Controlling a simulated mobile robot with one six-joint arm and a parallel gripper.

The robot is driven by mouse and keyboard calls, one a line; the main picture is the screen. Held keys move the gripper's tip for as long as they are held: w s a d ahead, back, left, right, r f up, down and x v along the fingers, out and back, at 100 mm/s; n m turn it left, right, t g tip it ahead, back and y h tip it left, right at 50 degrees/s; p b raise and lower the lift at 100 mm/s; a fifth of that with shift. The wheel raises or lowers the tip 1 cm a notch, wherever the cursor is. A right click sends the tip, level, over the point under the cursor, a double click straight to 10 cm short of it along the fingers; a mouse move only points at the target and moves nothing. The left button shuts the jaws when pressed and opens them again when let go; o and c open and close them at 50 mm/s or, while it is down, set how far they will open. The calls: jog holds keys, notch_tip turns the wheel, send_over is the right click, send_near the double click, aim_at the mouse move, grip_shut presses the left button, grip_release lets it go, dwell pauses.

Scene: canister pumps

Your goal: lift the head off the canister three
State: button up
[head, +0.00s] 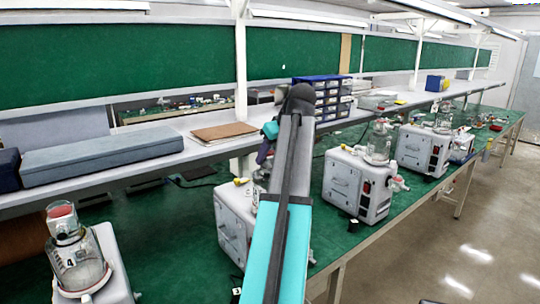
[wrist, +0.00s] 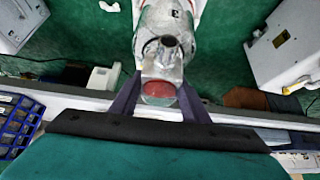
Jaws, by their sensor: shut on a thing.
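The canister three (wrist: 160,18), marked with a dark 3, shows at the top of the wrist view. Its clear head with a red cap (wrist: 159,89) is between the two dark fingers of my gripper (wrist: 157,104), which is shut on it. A round grey port shows beside the head; I cannot tell whether the head is seated or apart from the canister. In the head view, my gripper (head: 264,155) is above the white pump unit (head: 232,218), partly hidden by my arm, which covers most of the canister.
Canister four (head: 80,268) stands at the lower left with its red-capped head on. More white pump units (head: 357,190) stand along the green bench to the right. A shelf with a long grey box (head: 100,158) and blue drawers (head: 325,97) runs behind my gripper.

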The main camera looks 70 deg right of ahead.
jog(key=shift+d+r, duration=0.1)
jog(key=shift+r, duration=0.15)
jog(key=shift+r+p, duration=1.4)
jog(key=shift+r, duration=0.95)
jog(key=shift+s, duration=0.1)
